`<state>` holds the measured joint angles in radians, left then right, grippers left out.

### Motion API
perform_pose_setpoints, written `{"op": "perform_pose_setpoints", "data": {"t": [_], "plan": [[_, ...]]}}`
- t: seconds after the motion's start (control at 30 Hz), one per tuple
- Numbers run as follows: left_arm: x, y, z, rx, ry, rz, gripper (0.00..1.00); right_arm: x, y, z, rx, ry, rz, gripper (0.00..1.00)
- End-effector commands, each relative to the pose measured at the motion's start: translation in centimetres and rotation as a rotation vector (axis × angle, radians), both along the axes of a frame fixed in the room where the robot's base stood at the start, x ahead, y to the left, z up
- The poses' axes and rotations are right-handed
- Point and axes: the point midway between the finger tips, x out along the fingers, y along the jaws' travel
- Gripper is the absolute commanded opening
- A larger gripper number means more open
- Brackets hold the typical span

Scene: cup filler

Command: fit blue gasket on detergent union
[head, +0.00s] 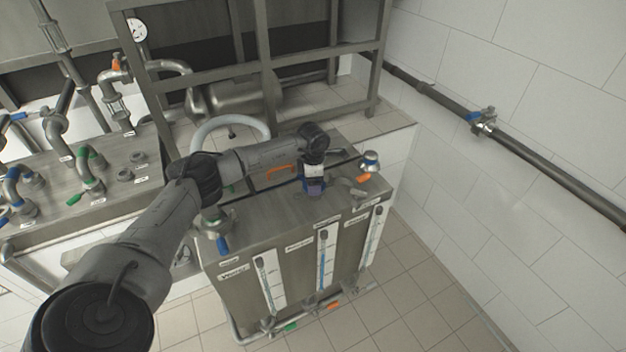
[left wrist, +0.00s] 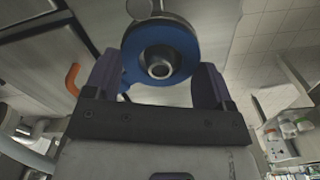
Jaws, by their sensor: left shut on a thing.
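My left gripper (head: 314,188) points down over the middle of the steel cabinet top in the head view. In the left wrist view its dark fingers (left wrist: 157,82) are shut on the blue gasket (left wrist: 184,40), a flat ring with a small tab at its lower left. A round metal fitting (left wrist: 159,70), perhaps the detergent union, shows in the ring's centre. I cannot tell whether the gasket touches it or is seated on it. In the head view the gripper hides most of this spot. My right gripper is not in view.
The steel cabinet (head: 235,285) carries labelled gauge tubes on its front. Another fitting (head: 370,160) with an orange handle stands at its right end, and one with a blue handle (head: 222,244) at its left. A steel frame rises behind. Tiled floor lies in front.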

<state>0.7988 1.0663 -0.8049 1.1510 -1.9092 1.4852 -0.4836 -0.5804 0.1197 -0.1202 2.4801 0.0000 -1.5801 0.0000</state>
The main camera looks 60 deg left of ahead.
Motion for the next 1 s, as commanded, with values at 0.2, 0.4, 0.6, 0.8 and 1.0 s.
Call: {"op": "perform_pose_setpoints", "data": {"t": [0.2, 0.4, 0.6, 0.8, 1.0], "plan": [[0.0, 0.0, -0.3, 0.0, 0.0, 0.0, 0.85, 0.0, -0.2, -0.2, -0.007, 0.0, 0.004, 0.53], [0.0, 0.0, -0.3, 0.0, 0.0, 0.0, 1.0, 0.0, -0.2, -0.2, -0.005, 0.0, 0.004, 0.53], [0.0, 0.0, -0.2, 0.0, 0.0, 0.0, 1.0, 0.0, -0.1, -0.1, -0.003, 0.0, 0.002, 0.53], [0.0, 0.1, 1.8, 0.0, -0.003, 0.0, 1.0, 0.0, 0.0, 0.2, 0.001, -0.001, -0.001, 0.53], [0.0, 0.1, 5.9, 0.001, -0.004, 0.0, 1.0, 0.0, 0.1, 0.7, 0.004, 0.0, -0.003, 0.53]]}}
